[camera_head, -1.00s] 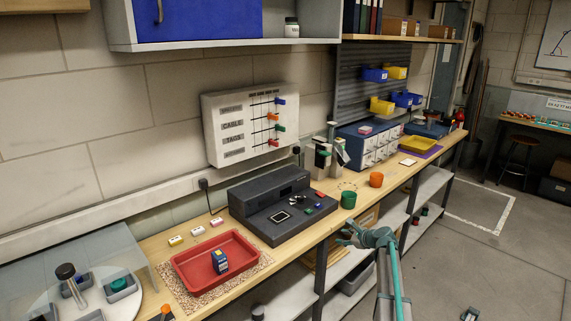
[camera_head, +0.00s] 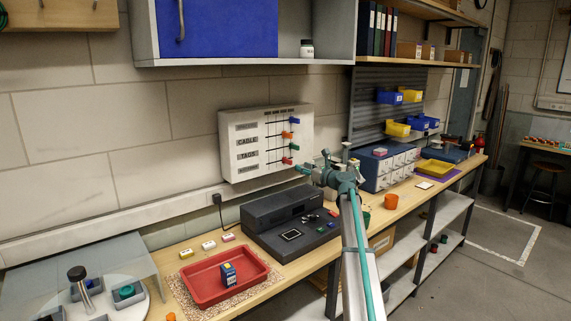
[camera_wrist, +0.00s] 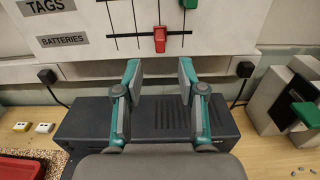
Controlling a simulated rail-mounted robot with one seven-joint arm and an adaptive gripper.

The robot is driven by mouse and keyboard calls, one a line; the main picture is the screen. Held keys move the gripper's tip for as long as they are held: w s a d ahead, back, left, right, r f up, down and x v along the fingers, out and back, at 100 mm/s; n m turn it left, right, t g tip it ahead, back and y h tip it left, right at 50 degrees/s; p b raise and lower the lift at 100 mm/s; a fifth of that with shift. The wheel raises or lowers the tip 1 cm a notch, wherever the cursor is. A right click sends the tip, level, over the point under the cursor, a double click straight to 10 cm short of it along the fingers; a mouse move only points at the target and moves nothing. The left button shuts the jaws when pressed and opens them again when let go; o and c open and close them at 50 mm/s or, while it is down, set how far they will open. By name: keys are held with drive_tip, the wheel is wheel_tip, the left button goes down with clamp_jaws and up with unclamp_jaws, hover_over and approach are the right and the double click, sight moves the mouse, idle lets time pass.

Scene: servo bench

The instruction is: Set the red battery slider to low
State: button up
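The white slider board (camera_head: 232,118) hangs on the wall, with labelled rows and one coloured slider on each. The red slider (camera_wrist: 159,39) is on the bottom row, marked BATTERIES, at the third of several vertical lines in the wrist view. It also shows in the head view (camera_head: 287,160). The column headings are too small to read. My gripper (camera_wrist: 160,82) is open and empty. Its two fingers stand below the red slider in the wrist view, one on either side of it, apart from it. In the head view my gripper (camera_head: 304,170) is near the board's lower right corner.
A dark grey machine (camera_head: 265,228) stands on the bench below the board. A red tray (camera_head: 195,283) holds a blue box (camera_head: 228,273). A grey stand with a green lever (camera_wrist: 303,112) is at the right. A green slider (camera_wrist: 189,3) sits above the red one.

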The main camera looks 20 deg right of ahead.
sight(291, 163)
drive_tip(key=p+x, duration=0.2)
drive_tip(key=x, duration=0.7)
drive_tip(key=shift+w, duration=0.2)
clamp_jaws()
